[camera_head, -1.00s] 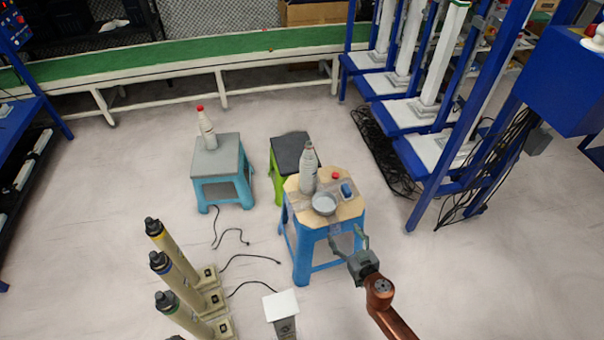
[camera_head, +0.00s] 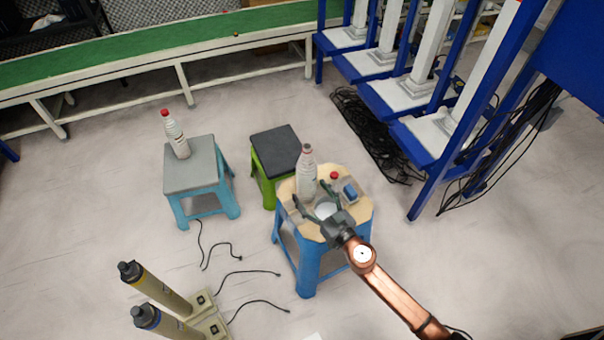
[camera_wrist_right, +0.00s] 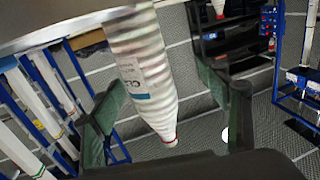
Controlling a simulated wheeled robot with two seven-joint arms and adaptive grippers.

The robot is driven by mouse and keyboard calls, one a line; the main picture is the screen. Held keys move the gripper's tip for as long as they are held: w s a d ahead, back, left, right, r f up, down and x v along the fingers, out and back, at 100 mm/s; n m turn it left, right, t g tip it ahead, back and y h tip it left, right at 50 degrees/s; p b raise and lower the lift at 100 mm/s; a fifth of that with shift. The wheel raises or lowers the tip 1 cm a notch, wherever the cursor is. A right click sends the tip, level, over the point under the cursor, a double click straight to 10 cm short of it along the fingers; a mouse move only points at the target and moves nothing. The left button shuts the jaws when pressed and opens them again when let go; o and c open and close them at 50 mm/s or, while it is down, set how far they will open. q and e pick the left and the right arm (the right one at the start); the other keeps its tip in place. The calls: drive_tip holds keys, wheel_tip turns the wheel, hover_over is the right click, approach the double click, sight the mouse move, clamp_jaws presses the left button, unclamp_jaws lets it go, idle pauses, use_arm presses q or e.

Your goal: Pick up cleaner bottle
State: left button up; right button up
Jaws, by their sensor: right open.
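A white bottle with a label (camera_head: 307,175) stands upright on the wooden-topped blue stool (camera_head: 358,206). My right gripper (camera_head: 311,193) is open just in front of this bottle, its fingers pointing at it. In the right wrist view the picture is turned over, and the bottle (camera_wrist_right: 145,75) hangs from the top between the two spread fingers (camera_wrist_right: 165,112), without clear contact. A second white bottle with a red cap (camera_head: 176,137) stands on the grey-topped stool (camera_head: 190,175). My left gripper is not in view.
A bowl (camera_head: 326,210), partly hidden by my gripper, a small red item (camera_head: 334,175) and a blue item (camera_head: 350,191) share the wooden top. A black-topped green stool (camera_head: 274,150) stands behind. Cables and tan cylinders (camera_head: 155,288) are at lower left.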

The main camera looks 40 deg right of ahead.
sight(306, 176)
drive_tip(key=shift+h, duration=0.3)
drive_tip(key=w, duration=0.2)
drive_tip(key=w+d, duration=0.1)
drive_tip(key=w, duration=0.1)
drive_tip(key=w+d, duration=0.1)
drive_tip(key=w, duration=0.1)
drive_tip(key=shift+d+r, duration=0.15)
drive_tip(key=shift+d, duration=0.05)
drive_tip(key=shift+c, duration=0.3)
drive_tip(key=c, duration=1.5)
